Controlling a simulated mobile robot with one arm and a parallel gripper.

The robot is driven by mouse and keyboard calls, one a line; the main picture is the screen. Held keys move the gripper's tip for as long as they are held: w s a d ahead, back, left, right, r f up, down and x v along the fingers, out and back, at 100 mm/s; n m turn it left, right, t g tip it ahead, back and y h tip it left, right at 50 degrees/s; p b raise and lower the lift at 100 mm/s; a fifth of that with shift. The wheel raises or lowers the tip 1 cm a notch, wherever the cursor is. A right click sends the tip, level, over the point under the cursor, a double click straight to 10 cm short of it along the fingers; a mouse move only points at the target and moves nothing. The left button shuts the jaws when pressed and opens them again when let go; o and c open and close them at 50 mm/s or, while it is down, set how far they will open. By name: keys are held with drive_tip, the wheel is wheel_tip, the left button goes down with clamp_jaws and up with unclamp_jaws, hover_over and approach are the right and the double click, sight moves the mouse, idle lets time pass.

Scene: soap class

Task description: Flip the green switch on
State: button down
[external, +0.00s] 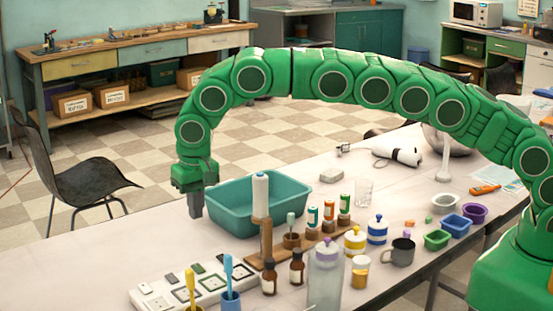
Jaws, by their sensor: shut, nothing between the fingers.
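A white strip with several switches and sockets (150,292) lies on the table at the lower left. A small green switch (197,268) appears in its upper row; whether it is on or off is too small to tell. My gripper (196,212) points down with its fingers shut and empty. It is above and behind the strip in the picture, beside the left end of the teal basin, and apart from the switch.
A teal basin (290,215) stands right of my gripper. A yellow brush and a blue brush in a cup (230,300) partly cover the strip's front. A wooden rack (262,262), brown bottles (297,266) and a clear bottle (325,280) stand to the right.

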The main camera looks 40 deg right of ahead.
sight(196, 265)
drive_tip(key=shift+w, duration=0.3)
drive_tip(key=shift+f, duration=0.1)
drive_tip(key=f, duration=0.4)
drive_tip(key=w+f, duration=0.1)
drive_tip(key=f, duration=0.8)
drive_tip(key=shift+w+f, duration=0.35)
